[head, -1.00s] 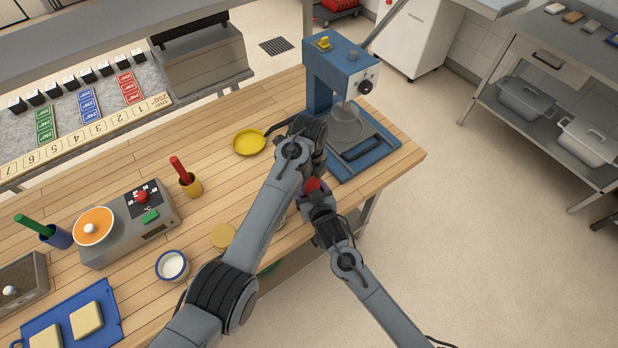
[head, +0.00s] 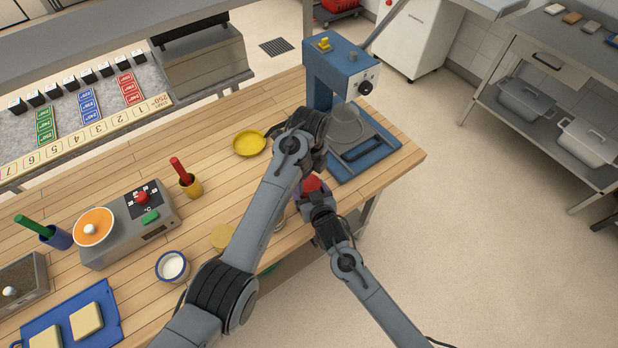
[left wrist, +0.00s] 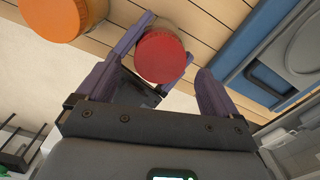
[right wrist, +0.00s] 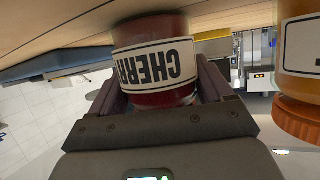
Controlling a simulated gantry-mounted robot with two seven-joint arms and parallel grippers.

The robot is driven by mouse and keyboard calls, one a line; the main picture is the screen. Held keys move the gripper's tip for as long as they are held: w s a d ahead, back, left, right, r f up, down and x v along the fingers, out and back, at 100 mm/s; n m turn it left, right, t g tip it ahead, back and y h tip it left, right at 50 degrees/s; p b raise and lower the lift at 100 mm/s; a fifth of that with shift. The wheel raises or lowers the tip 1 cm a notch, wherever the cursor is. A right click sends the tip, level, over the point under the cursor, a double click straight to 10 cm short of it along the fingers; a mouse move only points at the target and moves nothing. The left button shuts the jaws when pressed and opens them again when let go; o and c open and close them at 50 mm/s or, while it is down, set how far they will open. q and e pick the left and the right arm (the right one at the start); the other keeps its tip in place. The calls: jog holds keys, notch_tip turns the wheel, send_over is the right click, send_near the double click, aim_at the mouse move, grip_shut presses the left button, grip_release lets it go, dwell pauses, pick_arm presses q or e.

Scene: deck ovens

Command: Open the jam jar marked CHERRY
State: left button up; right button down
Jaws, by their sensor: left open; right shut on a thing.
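The cherry jar (right wrist: 160,98) sits between the fingers of my right gripper (right wrist: 158,80), its CHERRY label upside down in the right wrist view. Its red lid (left wrist: 160,57) is on it in the left wrist view and shows as a small red patch (head: 312,184) in the head view. My right gripper is shut on the jar's body. My left gripper (left wrist: 154,74) is open and empty, facing the lid from above and apart from it. In the head view, my left gripper (head: 320,158) hides part of the area. I cannot tell whether the jar touches the table.
A jar with an orange lid (left wrist: 62,14) stands close beside the cherry jar, also in the right wrist view (right wrist: 300,65). The table's front edge is near.

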pick_arm(q)
notch_tip(320, 180, up, 2)
jog(key=shift+c, duration=0.3)
jog(key=shift+d+r+m, duration=0.1)
jog(key=shift+r+m, duration=1)
jog(key=shift+r, duration=0.1)
jog(key=shift+r+m, duration=0.25)
jog(key=shift+m, duration=0.25)
jog(key=shift+f, duration=3.75)
jog(key=c, duration=1.1)
jog(key=n, duration=0.3)
